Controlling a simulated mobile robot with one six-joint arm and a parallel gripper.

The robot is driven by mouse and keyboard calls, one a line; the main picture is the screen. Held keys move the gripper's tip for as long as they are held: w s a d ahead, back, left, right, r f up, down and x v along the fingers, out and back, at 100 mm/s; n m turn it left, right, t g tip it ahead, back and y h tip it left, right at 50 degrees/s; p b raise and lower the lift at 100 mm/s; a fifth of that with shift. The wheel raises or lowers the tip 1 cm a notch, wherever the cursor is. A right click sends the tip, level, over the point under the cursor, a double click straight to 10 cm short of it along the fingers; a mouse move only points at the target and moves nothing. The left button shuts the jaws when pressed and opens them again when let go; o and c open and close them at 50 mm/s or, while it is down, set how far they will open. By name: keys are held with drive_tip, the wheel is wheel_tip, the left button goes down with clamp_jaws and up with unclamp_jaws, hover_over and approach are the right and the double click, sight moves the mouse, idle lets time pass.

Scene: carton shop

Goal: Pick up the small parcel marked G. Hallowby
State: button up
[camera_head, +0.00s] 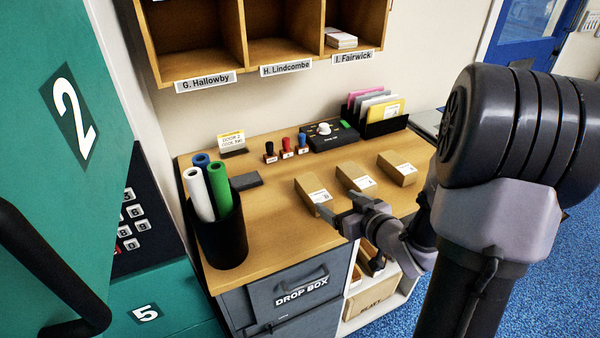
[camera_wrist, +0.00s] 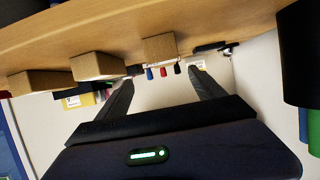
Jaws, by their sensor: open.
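Three small brown parcels with white labels lie in a row on the wooden desk: a left one (camera_head: 312,190), a middle one (camera_head: 355,176) and a right one (camera_head: 398,170). The writing on their labels is too small to read, so I cannot tell which is marked G. Hallowby. My gripper (camera_head: 338,205) is open and empty at the desk's front edge, close to the left parcel. In the wrist view, which is upside down, that parcel (camera_wrist: 160,48) shows beyond and between the fingertips (camera_wrist: 160,80), apart from them. The middle parcel (camera_wrist: 97,66) is off to one side.
A black cup (camera_head: 222,232) with rolled tubes stands at the desk's left. Stamps (camera_head: 286,148), a black device (camera_head: 328,136) and a file holder (camera_head: 375,112) stand behind the parcels. Named pigeonholes (camera_head: 205,84) hang above. A drop box (camera_head: 300,292) is below the desk.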

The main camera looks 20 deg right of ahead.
sight(318, 193)
drive_tip(key=x, duration=0.3)
drive_tip(key=b+x, duration=0.1)
drive_tip(key=x, duration=0.2)
drive_tip(key=shift+a+f, duration=0.15)
drive_tip(key=shift+f, duration=0.35)
drive_tip(key=x, duration=0.6)
drive_tip(key=shift+w+a+r+b, duration=0.2)
drive_tip(key=shift+b, duration=0.2)
drive_tip(key=c, duration=1.6)
